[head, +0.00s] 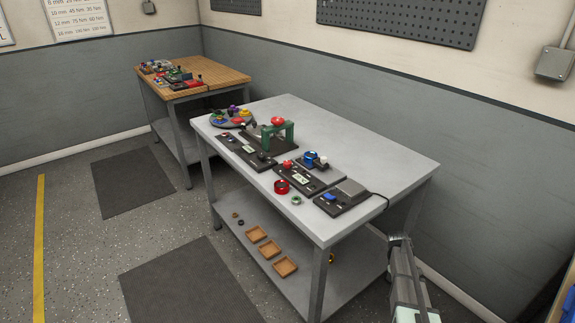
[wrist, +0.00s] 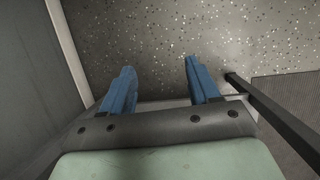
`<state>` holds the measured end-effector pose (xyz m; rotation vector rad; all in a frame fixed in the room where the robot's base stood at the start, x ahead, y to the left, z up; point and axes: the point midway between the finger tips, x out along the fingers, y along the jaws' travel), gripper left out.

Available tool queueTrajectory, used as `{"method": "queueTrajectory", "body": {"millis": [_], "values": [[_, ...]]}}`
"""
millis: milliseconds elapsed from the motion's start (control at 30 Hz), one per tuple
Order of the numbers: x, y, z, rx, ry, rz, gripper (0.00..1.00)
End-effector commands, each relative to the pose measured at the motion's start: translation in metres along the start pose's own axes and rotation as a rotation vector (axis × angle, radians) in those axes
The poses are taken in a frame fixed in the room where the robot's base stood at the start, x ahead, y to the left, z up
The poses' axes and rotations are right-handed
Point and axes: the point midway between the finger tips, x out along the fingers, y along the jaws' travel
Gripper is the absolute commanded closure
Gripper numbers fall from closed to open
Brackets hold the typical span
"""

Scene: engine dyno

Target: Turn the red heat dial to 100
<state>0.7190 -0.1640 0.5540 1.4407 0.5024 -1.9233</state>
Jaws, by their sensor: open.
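The grey table (head: 375,165) in the head view carries several dark control panels. A small red knob (head: 288,163) stands at the back of the middle panel (head: 312,185), which has a small pale display (head: 300,178). I cannot tell for sure which red part is the heat dial, and no dial markings are readable. My gripper (wrist: 160,66) is open and empty in the wrist view, its blue fingers apart over speckled floor. It is away from the panels, beyond the table's right end.
A red ring (head: 281,187) and a green nut (head: 296,200) lie near the table's front edge. A green stand with a red dome (head: 278,121) and a blue part (head: 310,158) rise among the panels. The table's back right is clear. A wooden bench (head: 225,76) stands behind.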

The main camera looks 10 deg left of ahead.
Motion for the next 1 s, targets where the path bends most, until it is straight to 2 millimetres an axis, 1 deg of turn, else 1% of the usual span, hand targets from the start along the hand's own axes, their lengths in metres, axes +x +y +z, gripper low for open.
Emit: {"method": "queueTrajectory", "body": {"millis": [33,67,100,167,200,267,300,367,400,467,500,567,600,667,700,767,800,867,933,967,1000], "values": [[-0.016,0.029,-0.005,-0.021,0.003,0.025,0.39],[-0.025,0.043,-0.006,-0.037,0.003,0.039,0.39],[-0.037,0.060,-0.006,-0.058,0.001,0.057,0.39],[-0.056,0.087,-0.006,-0.088,-0.002,0.084,0.39],[-0.070,0.104,-0.005,-0.109,-0.005,0.102,0.39],[-0.091,0.130,-0.003,-0.138,-0.011,0.127,0.39],[-0.105,0.147,-0.001,-0.157,-0.016,0.145,0.39],[-0.127,0.172,0.002,-0.187,-0.024,0.170,0.39],[-0.142,0.188,0.004,-0.206,-0.030,0.187,0.39],[-0.166,0.211,0.009,-0.234,-0.040,0.212,0.39],[-0.183,0.226,0.012,-0.253,-0.046,0.227,0.39],[-0.208,0.247,0.016,-0.281,-0.057,0.248,0.39],[-0.224,0.259,0.018,-0.300,-0.063,0.260,0.39],[-0.248,0.274,0.019,-0.328,-0.069,0.277,0.39],[-0.264,0.283,0.019,-0.346,-0.073,0.288,0.39],[-0.288,0.292,0.017,-0.375,-0.076,0.299,0.39],[-0.305,0.297,0.013,-0.394,-0.076,0.306,0.39],[-0.331,0.301,0.004,-0.427,-0.070,0.316,0.39],[-0.364,0.297,-0.016,-0.474,-0.055,0.321,0.39],[-0.379,0.291,-0.029,-0.498,-0.044,0.322,0.39],[-0.396,0.281,-0.045,-0.528,-0.027,0.318,0.39]]}}
